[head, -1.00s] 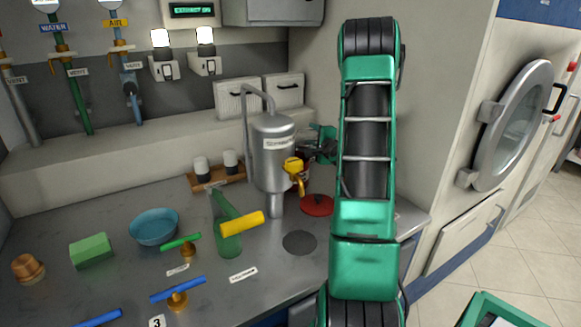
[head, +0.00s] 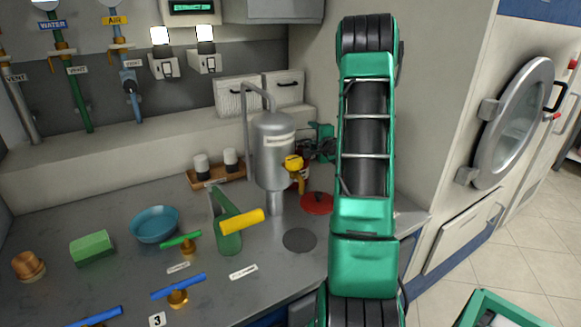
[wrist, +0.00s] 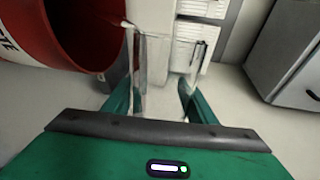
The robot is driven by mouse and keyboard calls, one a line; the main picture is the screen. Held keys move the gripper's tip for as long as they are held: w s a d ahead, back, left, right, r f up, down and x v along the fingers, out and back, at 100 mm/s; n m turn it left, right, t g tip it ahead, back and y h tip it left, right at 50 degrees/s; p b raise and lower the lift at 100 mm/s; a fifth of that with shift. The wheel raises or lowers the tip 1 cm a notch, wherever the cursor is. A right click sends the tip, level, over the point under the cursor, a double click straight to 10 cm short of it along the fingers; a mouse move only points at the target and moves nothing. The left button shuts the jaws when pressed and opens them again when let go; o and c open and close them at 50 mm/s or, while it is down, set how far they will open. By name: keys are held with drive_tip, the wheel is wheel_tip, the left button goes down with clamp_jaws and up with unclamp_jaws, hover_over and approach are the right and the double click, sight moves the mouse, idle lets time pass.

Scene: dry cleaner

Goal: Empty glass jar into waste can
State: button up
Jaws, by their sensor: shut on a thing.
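My gripper (wrist: 162,95) is shut on a clear glass jar (wrist: 160,60), which is faint and see-through between the fingers in the wrist view. Its contents cannot be made out. In the head view my gripper (head: 318,150) is behind and right of the steel still, partly hidden by my arm. I cannot make out the jar clearly there.
The steel still (head: 272,155) with a yellow tap (head: 294,163) stands left of my gripper. A red disc (head: 317,203) lies on the counter below.

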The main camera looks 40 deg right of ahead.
drive_tip(key=shift+w+a+f+n+h+p, duration=0.1)
drive_tip(key=shift+a+f+n+h+p, duration=0.15)
drive_tip(key=shift+n+p, duration=0.6)
idle(0.6)
drive_tip(key=w+a+r+n+h, duration=0.1)
drive_tip(key=r+n, duration=0.3)
drive_tip(key=r, duration=0.7)
drive_tip(key=w+a+r+n+p, duration=0.1)
drive_tip(key=r+n, duration=0.3)
drive_tip(key=r, duration=0.7)
drive_tip(key=shift+a+r+h, duration=0.25)
drive_tip(key=shift+a+h, duration=0.1)
drive_tip(key=shift+a, duration=0.55)
